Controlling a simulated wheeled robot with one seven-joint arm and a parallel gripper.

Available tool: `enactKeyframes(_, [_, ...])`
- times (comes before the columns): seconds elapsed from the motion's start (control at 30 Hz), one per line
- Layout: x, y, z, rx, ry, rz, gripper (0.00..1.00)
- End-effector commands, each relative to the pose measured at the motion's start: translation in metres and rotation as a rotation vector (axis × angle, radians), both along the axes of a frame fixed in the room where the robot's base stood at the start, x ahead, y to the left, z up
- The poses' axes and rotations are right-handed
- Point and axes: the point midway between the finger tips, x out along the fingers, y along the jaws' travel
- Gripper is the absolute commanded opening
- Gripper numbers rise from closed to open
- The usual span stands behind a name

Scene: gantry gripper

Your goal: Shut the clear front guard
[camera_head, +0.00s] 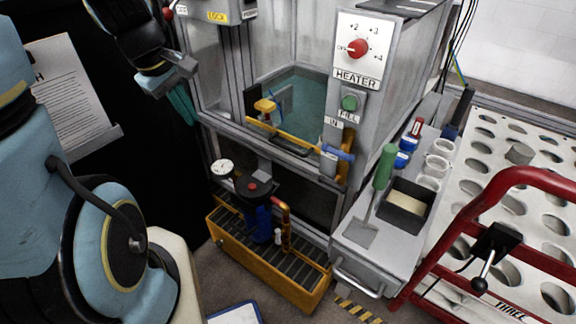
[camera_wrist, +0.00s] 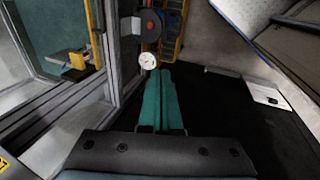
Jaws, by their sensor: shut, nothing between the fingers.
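The grey-framed machine stands in the middle of the head view, with clear panels around a teal tank (camera_head: 302,98). A yellow bar (camera_head: 290,136) crosses its front; a yellow bar also shows in the wrist view (camera_wrist: 94,35). I cannot tell for sure which clear panel is the front guard or how far it stands open. My gripper (camera_head: 184,112) is left of the machine's front left post, its teal fingers pointing down. In the wrist view my gripper (camera_wrist: 160,75) is shut and empty, with the grey frame and clear pane (camera_wrist: 62,100) to its left.
A heater panel (camera_head: 358,50) with a red knob is on the machine. A yellow crate (camera_head: 228,240) with a pump and gauge (camera_head: 222,167) stands below. At right are a grey drawer unit (camera_head: 372,248), a red tubular frame (camera_head: 448,232) and a perforated table (camera_head: 500,205). Dark floor lies beside my gripper.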

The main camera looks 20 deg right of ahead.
Motion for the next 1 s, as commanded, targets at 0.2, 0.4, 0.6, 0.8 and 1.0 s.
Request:
enactKeyframes(0.2, [0.010, -0.051, -0.057, -0.167, 0.055, 0.294, 0.00])
enactKeyframes(0.4, [0.016, -0.110, -0.106, -0.367, 0.170, 0.656, 0.00])
enactKeyframes(0.6, [0.018, -0.163, -0.149, -0.549, 0.328, 1.010, 0.00])
enactKeyframes(0.8, [0.015, -0.198, -0.173, -0.660, 0.464, 1.257, 0.00])
enactKeyframes(1.0, [0.015, -0.210, -0.179, -0.696, 0.516, 1.345, 0.00])
